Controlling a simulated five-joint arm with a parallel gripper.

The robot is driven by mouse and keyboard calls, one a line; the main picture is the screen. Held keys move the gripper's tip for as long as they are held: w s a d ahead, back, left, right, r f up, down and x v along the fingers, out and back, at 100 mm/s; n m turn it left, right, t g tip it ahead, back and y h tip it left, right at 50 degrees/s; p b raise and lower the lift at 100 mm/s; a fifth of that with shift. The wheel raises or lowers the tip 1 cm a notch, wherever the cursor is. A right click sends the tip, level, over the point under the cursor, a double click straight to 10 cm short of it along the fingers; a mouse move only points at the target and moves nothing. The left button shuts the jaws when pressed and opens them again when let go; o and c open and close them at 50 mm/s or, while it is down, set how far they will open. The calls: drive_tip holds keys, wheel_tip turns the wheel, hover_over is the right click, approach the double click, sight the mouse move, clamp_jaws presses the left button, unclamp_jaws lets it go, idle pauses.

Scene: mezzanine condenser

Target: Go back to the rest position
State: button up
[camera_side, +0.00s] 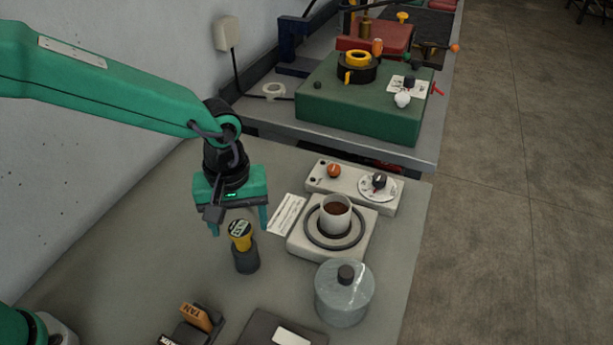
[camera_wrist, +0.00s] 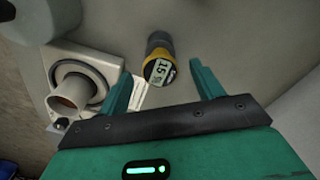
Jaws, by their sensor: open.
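My gripper (camera_side: 238,221) is green with two teal fingers. The tool stands upright in a dark round holder (camera_side: 246,260).
A white plate unit (camera_side: 303,245) with a cup (camera_side: 336,216) of brown contents stands to the right, before a control panel (camera_side: 345,185). A lidded glass jar (camera_side: 343,300) and TAN-marked block (camera_side: 196,317) are nearer. A green box (camera_side: 350,112) sits behind.

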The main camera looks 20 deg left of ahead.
drive_tip(key=shift+r, duration=1.6)
drive_tip(key=shift+a+r, duration=0.1)
drive_tip(key=shift+a+r, duration=0.2)
drive_tip(key=s+a+r+m+t, duration=0.25)
drive_tip(key=a+r, duration=0.55)
drive_tip(key=a, duration=0.4)
drive_tip(key=s+a+r+m+t, duration=0.2)
drive_tip(key=s+a+m+t, duration=0.1)
drive_tip(key=s+a, duration=0.7)
drive_tip(key=shift+a+m, duration=0.45)
drive_tip(key=shift+m, duration=0.2)
